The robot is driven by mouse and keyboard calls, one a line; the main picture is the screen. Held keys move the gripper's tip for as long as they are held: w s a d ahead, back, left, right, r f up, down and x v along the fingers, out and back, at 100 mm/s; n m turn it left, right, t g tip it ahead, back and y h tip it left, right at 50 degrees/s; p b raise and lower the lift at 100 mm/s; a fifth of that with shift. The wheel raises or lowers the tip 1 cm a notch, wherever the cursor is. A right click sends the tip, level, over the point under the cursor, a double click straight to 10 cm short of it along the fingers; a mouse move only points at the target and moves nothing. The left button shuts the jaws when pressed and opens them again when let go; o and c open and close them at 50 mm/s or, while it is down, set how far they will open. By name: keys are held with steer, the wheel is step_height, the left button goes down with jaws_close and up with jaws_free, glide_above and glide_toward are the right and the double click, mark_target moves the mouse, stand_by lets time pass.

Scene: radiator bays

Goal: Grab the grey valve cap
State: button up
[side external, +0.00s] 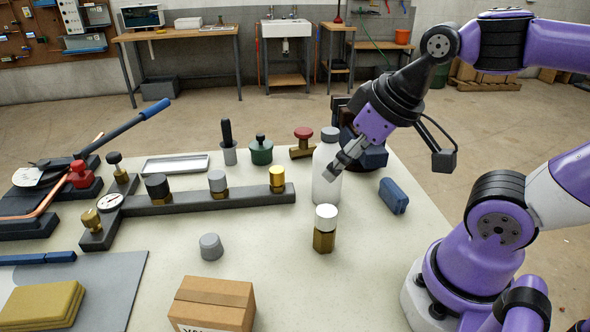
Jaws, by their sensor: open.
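A loose grey valve cap (210,247) stands on the pale table, in front of the dark manifold bar (245,197) and behind the cardboard box. My gripper (335,170) is open and empty, up and to the right of the loose cap, pointing down and left. It overlaps a white bottle (325,185) in the picture; I cannot tell whether they touch.
A white-capped brass valve (324,238) stands right of the loose cap. The cardboard box (213,305) is at the front edge. A blue block (393,196) lies at the right. A grey mat (112,290) with yellow cloth is at left. The table around the loose cap is clear.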

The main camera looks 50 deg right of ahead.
steer(key=n+g+y, duration=0.1)
steer(key=n, duration=0.2)
glide_toward(210, 239)
steer(key=x, duration=0.4)
steer(key=shift+w+d+f, duration=0.15)
steer(key=shift+w, duration=0.05)
steer(key=x, duration=0.6)
steer(key=shift+s, duration=0.1)
steer(key=shift+c, duration=0.4)
steer(key=c, duration=0.8)
